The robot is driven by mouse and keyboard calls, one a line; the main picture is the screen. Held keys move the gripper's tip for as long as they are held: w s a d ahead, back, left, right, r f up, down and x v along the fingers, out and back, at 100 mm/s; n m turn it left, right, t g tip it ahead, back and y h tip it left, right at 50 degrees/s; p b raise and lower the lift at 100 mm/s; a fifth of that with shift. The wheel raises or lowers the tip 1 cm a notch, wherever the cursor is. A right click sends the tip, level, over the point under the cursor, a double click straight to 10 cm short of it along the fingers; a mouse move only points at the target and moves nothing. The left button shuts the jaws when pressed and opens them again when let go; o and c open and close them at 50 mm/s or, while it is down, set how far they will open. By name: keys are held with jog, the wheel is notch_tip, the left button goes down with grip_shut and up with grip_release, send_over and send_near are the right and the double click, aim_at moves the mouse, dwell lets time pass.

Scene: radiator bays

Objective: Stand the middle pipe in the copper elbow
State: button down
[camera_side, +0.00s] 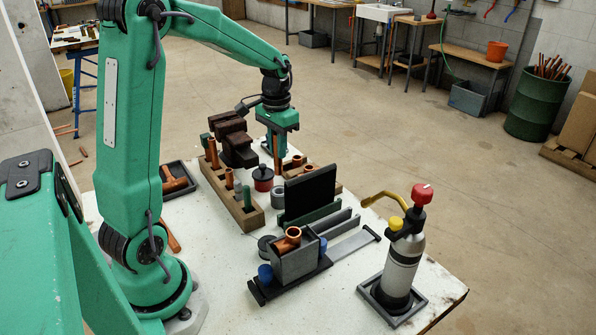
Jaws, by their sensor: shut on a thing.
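My gripper (279,150) points down over the back of the white table, behind the black upright panel. It is shut on a slim copper pipe (276,149), which hangs roughly upright between the fingers; its lower end is hard to make out. A copper elbow (289,238) sits in a grey block fixture (296,263) at the front, with an open mouth facing up. The held pipe is well behind the elbow and apart from it. A wooden rack (248,219) left of the gripper holds upright copper pipes (212,154) and a green piece (247,198).
A black panel (310,193) stands between gripper and elbow. A torch bottle (402,262) stands in a tray at the right. A tray with a copper fitting (173,184) lies left.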

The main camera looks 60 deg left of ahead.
notch_tip(320, 180, up, 14)
jog(key=s+d+m, duration=0.3)
jog(key=s+d, duration=0.2)
jog(key=d, duration=0.7)
jog(key=s+d+m, duration=0.3)
jog(key=s+d, duration=0.2)
jog(key=d, duration=0.6)
jog(key=shift+f, duration=2.1)
jog(key=shift+f, duration=0.15)
jog(key=shift+f, duration=2.2)
jog(key=shift+f, duration=0.55)
jog(key=shift+f, duration=0.4)
